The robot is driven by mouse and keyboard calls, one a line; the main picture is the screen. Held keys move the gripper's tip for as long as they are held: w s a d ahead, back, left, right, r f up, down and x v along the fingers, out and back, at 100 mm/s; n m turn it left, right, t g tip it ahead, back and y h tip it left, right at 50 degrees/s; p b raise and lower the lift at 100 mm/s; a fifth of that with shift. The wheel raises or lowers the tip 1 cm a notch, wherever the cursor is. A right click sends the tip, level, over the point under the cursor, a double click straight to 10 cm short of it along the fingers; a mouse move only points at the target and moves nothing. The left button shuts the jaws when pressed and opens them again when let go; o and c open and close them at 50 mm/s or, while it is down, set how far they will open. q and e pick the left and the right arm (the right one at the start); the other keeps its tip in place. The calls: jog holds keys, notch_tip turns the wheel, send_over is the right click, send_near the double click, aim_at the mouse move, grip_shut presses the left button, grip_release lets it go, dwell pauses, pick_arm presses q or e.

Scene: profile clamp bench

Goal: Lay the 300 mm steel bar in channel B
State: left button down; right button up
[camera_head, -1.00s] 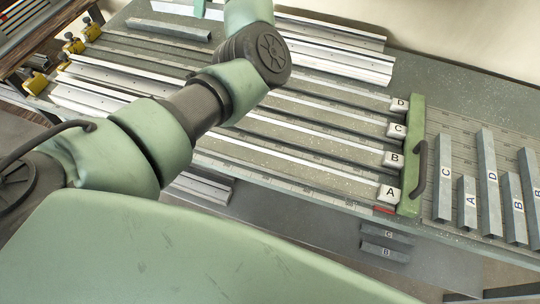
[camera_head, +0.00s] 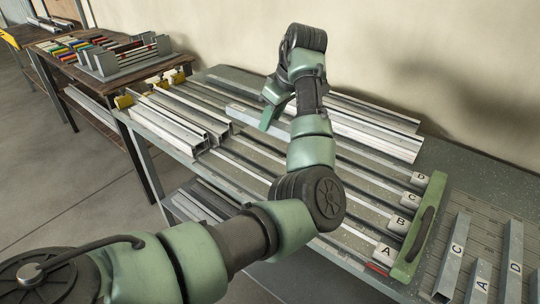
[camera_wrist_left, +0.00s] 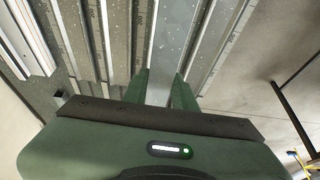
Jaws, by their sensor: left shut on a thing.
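My left gripper (camera_head: 268,118) is shut on a grey steel bar (camera_head: 243,112), which it holds over the far left part of the bench. In the left wrist view, the bar (camera_wrist_left: 172,45) shows as a speckled strip between the two green fingers (camera_wrist_left: 161,90). The channels run side by side across the bench, with tags at their right ends. Tag B (camera_head: 401,224) marks channel B, between tag C (camera_head: 411,199) and tag A (camera_head: 387,252). My arm hides part of the channels. I cannot tell the bar's length or its height above the bench. My right gripper is not in view.
A green end stop (camera_head: 420,228) with a dark handle closes the right ends. Labelled bars C (camera_head: 455,255), A and D lie to its right. Pale profiles (camera_head: 180,118) lie at the left, and more (camera_head: 375,130) along the back. Yellow clamps (camera_head: 124,101) sit at the left edge.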

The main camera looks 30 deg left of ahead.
pick_arm(q)
notch_tip(320, 180, down, 6)
jog(key=shift+d+r, duration=0.1)
jog(key=shift+r, duration=0.1)
jog(key=shift+f, duration=0.95)
notch_tip(320, 180, down, 4)
jog(key=shift+r, duration=0.25)
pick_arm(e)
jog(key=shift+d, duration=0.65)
pick_arm(q)
jog(key=shift+s+f, duration=0.1)
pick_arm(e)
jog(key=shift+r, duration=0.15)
